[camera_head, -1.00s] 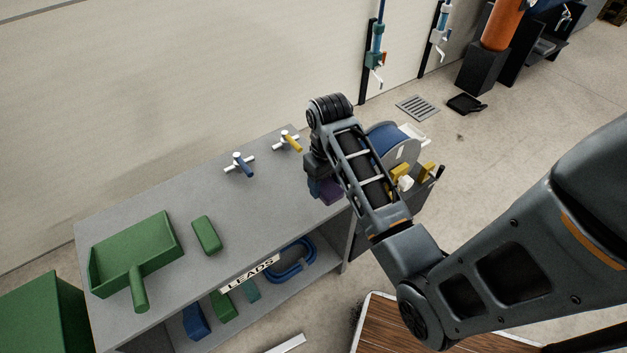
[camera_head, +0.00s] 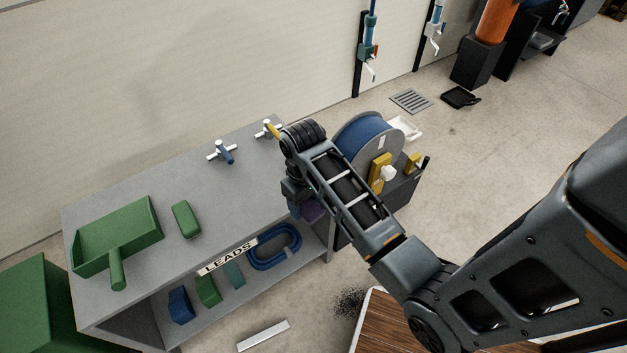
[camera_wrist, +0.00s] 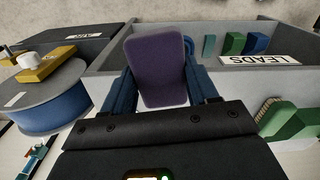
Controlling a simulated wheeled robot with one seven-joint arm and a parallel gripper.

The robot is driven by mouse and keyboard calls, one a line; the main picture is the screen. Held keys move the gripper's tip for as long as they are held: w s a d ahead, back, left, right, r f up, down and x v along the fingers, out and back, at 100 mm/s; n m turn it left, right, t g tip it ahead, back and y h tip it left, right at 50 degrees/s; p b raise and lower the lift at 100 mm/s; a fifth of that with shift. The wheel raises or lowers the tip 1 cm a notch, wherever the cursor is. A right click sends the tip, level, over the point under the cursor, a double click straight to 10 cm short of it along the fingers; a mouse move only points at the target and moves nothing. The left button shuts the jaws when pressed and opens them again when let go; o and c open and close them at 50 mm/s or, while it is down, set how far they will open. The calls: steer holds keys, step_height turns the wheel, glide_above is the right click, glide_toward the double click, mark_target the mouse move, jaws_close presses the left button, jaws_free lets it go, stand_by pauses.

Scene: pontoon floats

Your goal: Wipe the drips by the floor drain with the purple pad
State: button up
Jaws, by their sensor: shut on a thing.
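The purple pad (camera_wrist: 157,68) is held upright between the blue fingers of my gripper (camera_wrist: 160,85) in the wrist view. In the head view my gripper (camera_head: 300,195) is partly hidden by my arm, and a bit of the pad (camera_head: 312,209) shows below it, at the right end of the grey bench. The floor drain (camera_head: 411,101) is a grey slotted grate in the floor near the wall, beyond the cable reel and away from the pad. I cannot clearly make out drips beside it.
A blue cable reel (camera_head: 365,138) stands right of my gripper. A black tray (camera_head: 459,97) lies beside the drain. Floor right of the reel is open.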

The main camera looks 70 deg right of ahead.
steer(key=w+a+f+n, duration=0.2)
steer(key=w+a+f, duration=0.3)
steer(key=a, duration=0.5)
steer(key=w+a+f+n, duration=0.3)
steer(key=w+a+f, duration=0.3)
steer(key=a, duration=0.4)
steer(key=shift+a+f, duration=0.35)
steer(key=shift+f, duration=0.35)
